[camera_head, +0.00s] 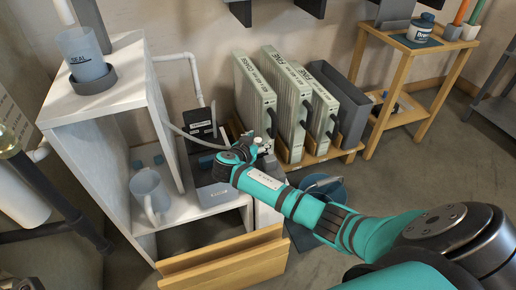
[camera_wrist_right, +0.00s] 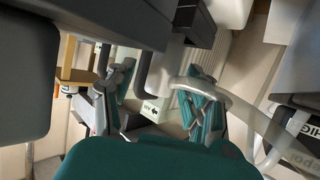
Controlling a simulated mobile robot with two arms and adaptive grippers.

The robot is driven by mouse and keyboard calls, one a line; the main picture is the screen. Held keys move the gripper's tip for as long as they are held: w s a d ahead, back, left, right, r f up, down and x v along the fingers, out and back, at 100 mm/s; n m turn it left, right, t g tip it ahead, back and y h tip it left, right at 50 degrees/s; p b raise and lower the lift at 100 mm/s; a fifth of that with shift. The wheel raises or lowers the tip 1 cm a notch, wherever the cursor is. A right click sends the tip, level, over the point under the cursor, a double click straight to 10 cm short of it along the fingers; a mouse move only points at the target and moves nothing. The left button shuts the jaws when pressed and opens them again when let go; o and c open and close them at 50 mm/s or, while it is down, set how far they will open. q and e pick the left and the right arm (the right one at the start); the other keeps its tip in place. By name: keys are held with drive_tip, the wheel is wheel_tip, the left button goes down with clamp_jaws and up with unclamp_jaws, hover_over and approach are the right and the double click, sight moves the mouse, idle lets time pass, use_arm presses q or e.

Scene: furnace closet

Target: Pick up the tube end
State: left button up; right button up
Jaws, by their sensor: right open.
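A thin grey tube (camera_head: 190,136) runs from the white shelf's right side toward my right gripper (camera_head: 264,146). Its end is not clear there, as the gripper and wrist cover that area. In the right wrist view, the pale translucent tube (camera_wrist_right: 262,128) curves across the right-hand finger. I cannot tell whether it touches that finger. My right gripper's two teal-and-grey fingers (camera_wrist_right: 160,100) are spread apart, with no object clearly held between them. My left gripper is not in view.
The white shelf (camera_head: 95,105) holds a blue cup (camera_head: 82,55) and a grey mug (camera_head: 150,195). A black box (camera_head: 198,124) stands behind my wrist. Several pale filters (camera_head: 284,95) stand in a wooden rack to the right. A wooden side table (camera_head: 400,75) stands farther right.

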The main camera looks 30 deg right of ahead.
drive_tip(key=shift+c, duration=0.3)
clamp_jaws()
drive_tip(key=shift+r, duration=0.1)
